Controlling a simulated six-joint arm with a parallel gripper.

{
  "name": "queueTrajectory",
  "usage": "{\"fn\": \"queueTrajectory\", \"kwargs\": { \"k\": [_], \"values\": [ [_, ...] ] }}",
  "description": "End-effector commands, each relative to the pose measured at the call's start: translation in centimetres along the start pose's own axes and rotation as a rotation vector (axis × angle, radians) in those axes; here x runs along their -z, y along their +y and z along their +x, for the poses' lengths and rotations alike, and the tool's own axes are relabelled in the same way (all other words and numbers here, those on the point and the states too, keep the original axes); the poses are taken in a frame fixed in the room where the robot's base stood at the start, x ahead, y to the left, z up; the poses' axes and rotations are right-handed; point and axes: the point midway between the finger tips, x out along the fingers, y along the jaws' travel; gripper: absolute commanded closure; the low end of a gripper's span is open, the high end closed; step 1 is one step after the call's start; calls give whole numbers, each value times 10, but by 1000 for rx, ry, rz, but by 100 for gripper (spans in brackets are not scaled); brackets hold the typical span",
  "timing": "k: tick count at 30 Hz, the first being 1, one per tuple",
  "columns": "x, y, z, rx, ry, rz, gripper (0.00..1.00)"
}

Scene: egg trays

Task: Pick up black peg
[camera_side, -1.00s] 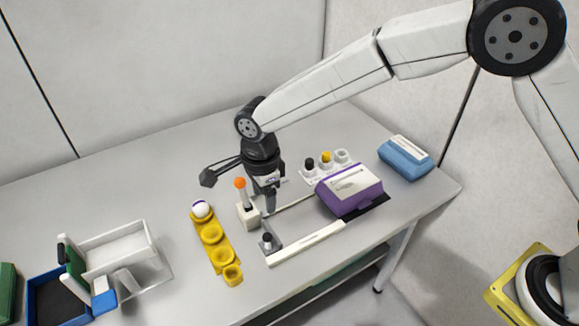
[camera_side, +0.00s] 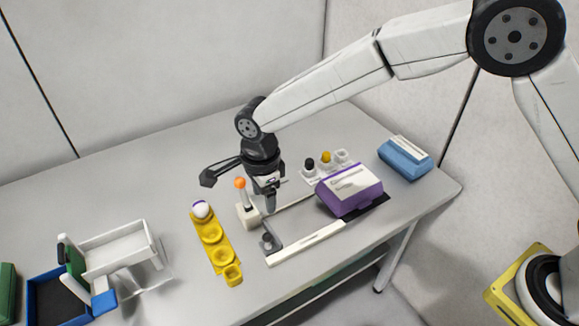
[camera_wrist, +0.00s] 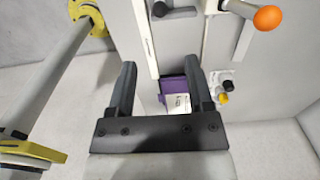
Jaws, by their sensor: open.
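The black peg (camera_side: 309,164) stands upright at the left end of a small white rack (camera_side: 312,179), beside a yellow peg (camera_side: 326,157), in the side view. My gripper (camera_side: 269,208) is low over the table, left of and nearer the camera than the rack. It is open and holds nothing. In the wrist view, my gripper (camera_wrist: 162,73) shows two spread fingers with the purple box (camera_wrist: 173,86) seen between them.
An orange-topped lever (camera_side: 240,183) stands close left of my gripper. The purple box (camera_side: 347,198) lies right of it and a blue box (camera_side: 405,160) farther right. A yellow cup strip (camera_side: 221,251) and a white drawer (camera_side: 117,250) lie left. The back of the table is clear.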

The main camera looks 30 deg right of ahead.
Motion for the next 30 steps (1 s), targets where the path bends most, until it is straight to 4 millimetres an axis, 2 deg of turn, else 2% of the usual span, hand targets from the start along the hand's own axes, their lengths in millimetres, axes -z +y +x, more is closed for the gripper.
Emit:
{"fn": "queueTrajectory", "kwargs": {
  "k": [3,4,5,6,14,19,25,30],
  "values": [
    [0,0,0,0,0,0,34],
    [0,0,0,0,0,0,31],
    [0,0,0,0,0,0,21],
    [0,0,0,0,0,0,20],
    [0,0,0,0,-1,1,20],
    [8,-8,4,-1,-19,35,20],
    [39,-36,17,6,-91,173,20],
    [89,-74,33,33,-187,372,20]
  ]
}}
